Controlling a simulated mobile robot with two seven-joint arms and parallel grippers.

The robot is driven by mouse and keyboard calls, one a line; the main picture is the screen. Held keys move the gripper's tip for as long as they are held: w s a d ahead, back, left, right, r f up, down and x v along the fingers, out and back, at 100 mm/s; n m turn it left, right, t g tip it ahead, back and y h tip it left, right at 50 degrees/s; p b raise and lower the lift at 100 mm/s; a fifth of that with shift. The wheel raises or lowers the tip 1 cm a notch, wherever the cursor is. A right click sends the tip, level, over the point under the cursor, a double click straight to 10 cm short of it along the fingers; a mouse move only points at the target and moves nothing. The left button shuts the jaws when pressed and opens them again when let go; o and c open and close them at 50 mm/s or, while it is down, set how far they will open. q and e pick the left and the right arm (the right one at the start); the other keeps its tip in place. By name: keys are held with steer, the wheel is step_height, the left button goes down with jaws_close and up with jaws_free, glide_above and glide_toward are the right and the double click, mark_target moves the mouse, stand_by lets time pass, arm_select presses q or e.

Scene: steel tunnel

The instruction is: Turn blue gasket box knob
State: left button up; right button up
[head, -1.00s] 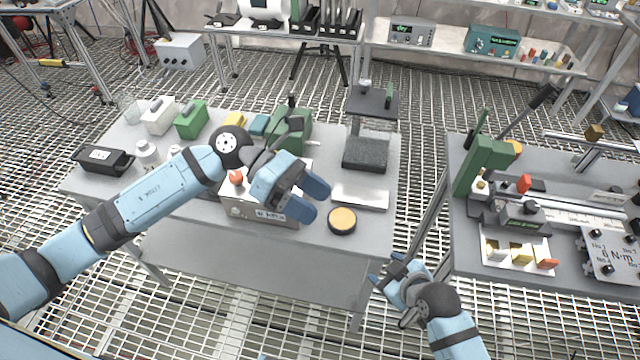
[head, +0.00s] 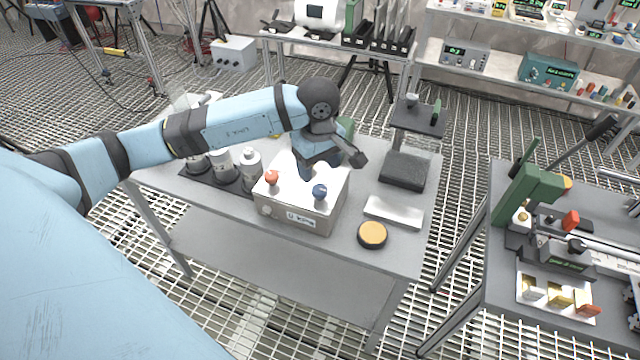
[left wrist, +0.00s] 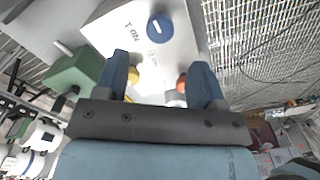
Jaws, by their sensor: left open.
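The grey gasket box (head: 290,215) with a pale top stands on the near part of the steel table. Its blue knob (head: 319,191) is on the right of the top, and a red knob (head: 271,178) is on the left. My left gripper (head: 318,172) hangs over the back of the box, behind the blue knob and apart from it. In the left wrist view, the blue knob (left wrist: 160,28) with a white pointer lies beyond the open, empty fingers (left wrist: 160,80). A red knob (left wrist: 182,82) shows between them. My right gripper is out of the head view.
A yellow-topped black disc (head: 372,234) and a pale flat block (head: 394,212) lie right of the box. White bottles (head: 250,165) stand on its left. A dark stand (head: 404,168) is behind at right. A second table (head: 490,285) stands farther right.

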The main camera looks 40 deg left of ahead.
mark_target(319, 188)
arm_select(q)
step_height(319, 188, down, 7)
steer(key=shift+r, duration=0.1)
stand_by(0.3)
steer(key=c, duration=0.9)
